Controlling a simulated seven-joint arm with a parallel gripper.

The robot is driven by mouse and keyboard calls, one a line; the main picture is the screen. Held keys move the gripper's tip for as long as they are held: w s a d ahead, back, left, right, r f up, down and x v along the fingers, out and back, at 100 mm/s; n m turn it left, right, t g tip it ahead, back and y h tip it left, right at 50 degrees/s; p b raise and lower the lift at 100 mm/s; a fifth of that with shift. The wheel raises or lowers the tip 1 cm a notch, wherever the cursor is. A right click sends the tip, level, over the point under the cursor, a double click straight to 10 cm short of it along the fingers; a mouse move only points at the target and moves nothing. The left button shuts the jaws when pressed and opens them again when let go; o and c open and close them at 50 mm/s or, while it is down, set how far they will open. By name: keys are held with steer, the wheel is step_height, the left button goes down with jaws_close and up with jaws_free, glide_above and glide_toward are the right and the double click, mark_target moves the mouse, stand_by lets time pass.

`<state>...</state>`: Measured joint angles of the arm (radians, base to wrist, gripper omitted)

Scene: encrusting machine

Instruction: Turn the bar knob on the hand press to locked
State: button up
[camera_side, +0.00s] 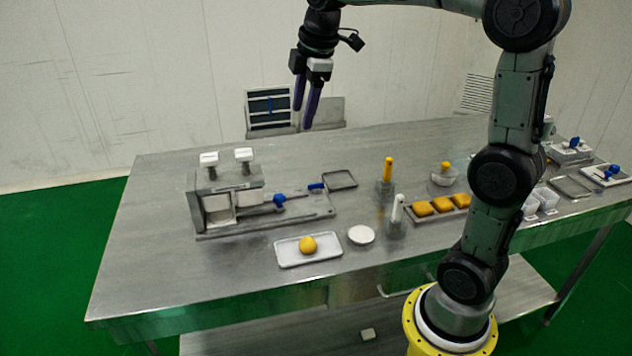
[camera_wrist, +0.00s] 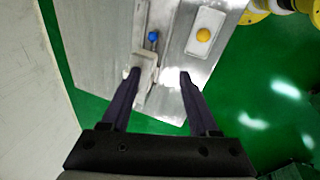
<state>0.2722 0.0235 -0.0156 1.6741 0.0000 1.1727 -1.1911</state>
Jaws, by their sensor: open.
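The hand press (camera_side: 228,204) is a grey metal unit on the left part of the table, with two white-topped posts and a white block in front. A blue knob (camera_side: 280,199) sits at its right side, and a blue-ended lever (camera_side: 316,186) lies farther right on its base. I cannot tell the knob's exact setting. In the wrist view the press (camera_wrist: 146,66) lies far below, partly behind a finger, with a blue part (camera_wrist: 153,36) above it. My gripper (camera_side: 303,117) is open and empty, high above the table; its fingers (camera_wrist: 159,75) are apart.
A white tray (camera_side: 283,257) with an orange ball (camera_side: 308,245) and a white dish (camera_side: 361,235) lie in front of the press. Orange blocks (camera_side: 443,205) and upright tools (camera_side: 387,170) stand to the right. The table's left end (camera_side: 140,240) is clear.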

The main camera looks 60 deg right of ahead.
steer(key=w+d+f+g, duration=0.2)
steer(key=w+d+f, duration=0.45)
steer(key=d, duration=0.25)
steer(key=m+g, duration=0.1)
steer(key=m, duration=0.1)
glide_above(316, 187)
step_height(316, 187, down, 9)
steer(key=shift+y, duration=0.4)
step_height(316, 187, down, 14)
steer(key=shift+d+r, duration=0.15)
steer(key=shift+r, duration=0.05)
steer(key=shift+c, duration=0.3)
jaws_close()
